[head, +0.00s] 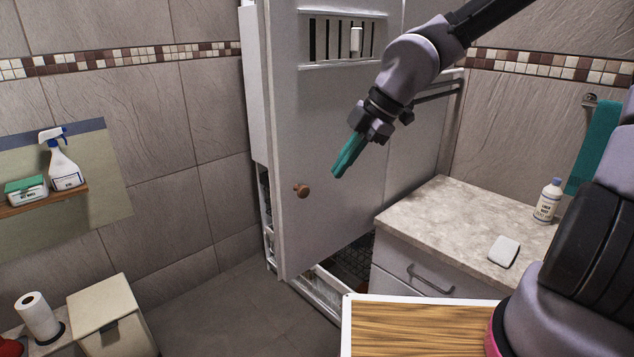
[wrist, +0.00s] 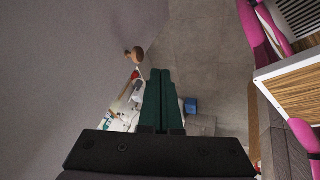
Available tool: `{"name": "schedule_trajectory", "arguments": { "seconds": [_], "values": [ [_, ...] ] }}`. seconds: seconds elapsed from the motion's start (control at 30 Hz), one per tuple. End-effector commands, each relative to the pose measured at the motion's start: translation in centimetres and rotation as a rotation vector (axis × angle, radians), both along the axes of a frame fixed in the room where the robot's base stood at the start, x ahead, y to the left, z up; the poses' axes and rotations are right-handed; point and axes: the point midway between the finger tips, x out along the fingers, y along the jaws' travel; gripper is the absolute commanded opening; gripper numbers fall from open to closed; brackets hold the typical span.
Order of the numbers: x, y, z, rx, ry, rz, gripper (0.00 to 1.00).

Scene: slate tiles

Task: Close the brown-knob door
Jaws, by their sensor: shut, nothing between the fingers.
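The tall white door (head: 320,150) stands partly open in the head view, with a gap at its left edge and open shelving behind its lower part. Its round brown knob (head: 301,190) sits low near the left edge. In the wrist view the knob (wrist: 136,54) shows at the upper left on the grey door face (wrist: 70,60). My gripper (head: 339,174) has green fingers, shut and empty, in front of the door, to the right of the knob and slightly above it. The gripper fingers (wrist: 164,75) appear right of the knob in the wrist view, apart from it.
A counter (head: 440,212) with a bottle (head: 547,201) and a white bar (head: 503,251) stands right of the door. A wooden-topped surface (head: 420,328) is in front. A beige bin (head: 108,318) and paper roll (head: 38,316) stand lower left. Floor (head: 220,310) left of the door is clear.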

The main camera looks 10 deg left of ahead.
Motion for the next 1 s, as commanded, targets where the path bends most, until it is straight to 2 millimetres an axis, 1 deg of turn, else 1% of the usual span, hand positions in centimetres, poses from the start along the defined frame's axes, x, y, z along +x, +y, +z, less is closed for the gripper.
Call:
{"name": "schedule_trajectory", "arguments": {
  "seconds": [0.03, 0.1, 0.2, 0.27, 0.37, 0.7, 1.0],
  "values": [
    [-0.1, 0.7, 1.0, 0.047, -0.021, 0.044, 0.00],
    [-0.3, 1.4, 2.1, 0.090, -0.048, 0.089, 0.00],
    [-0.4, 1.9, 2.9, 0.119, -0.070, 0.122, 0.00],
    [-0.4, 2.2, 2.9, 0.123, -0.075, 0.129, 0.00],
    [-0.5, 2.6, 2.2, 0.121, -0.074, 0.130, 0.00],
    [-0.4, 5.1, -1.0, 0.119, -0.075, 0.131, 0.00],
    [-0.2, 7.0, -3.6, 0.119, -0.072, 0.129, 0.00]
  ]
}}
